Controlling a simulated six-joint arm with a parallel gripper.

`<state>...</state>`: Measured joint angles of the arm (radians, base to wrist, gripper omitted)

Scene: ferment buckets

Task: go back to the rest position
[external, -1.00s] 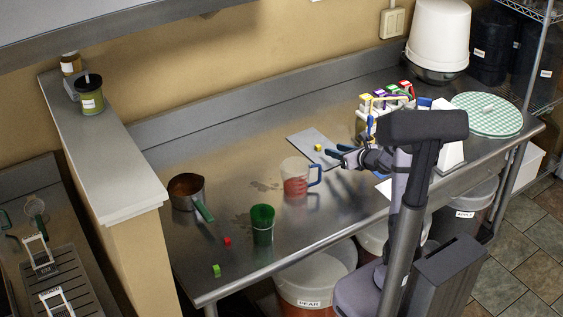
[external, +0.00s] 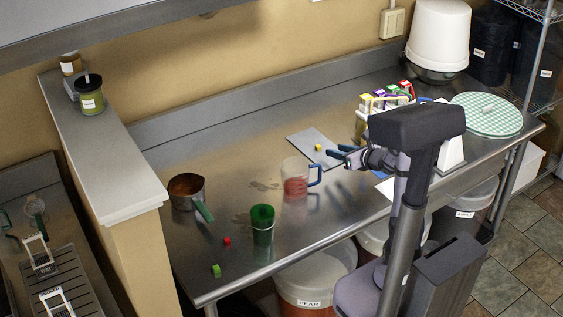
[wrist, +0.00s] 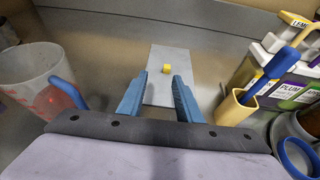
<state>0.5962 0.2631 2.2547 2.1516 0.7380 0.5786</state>
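My gripper (external: 337,154) is over the steel counter, between a clear measuring jug and a caddy of coloured bottles. In the wrist view its two blue fingers (wrist: 158,95) stand apart with nothing between them, so it is open. Beyond the fingertips a small yellow cube (wrist: 167,71) lies on a grey board (wrist: 160,100). The yellow cube also shows in the external view (external: 318,147).
The measuring jug (external: 295,178) with red contents is left of my gripper. The bottle caddy (wrist: 284,73) and a tan cup (wrist: 236,108) are close on the right. A green cup (external: 262,225), saucepan (external: 187,186), red cube (external: 227,241) and green cube (external: 216,270) stand farther left.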

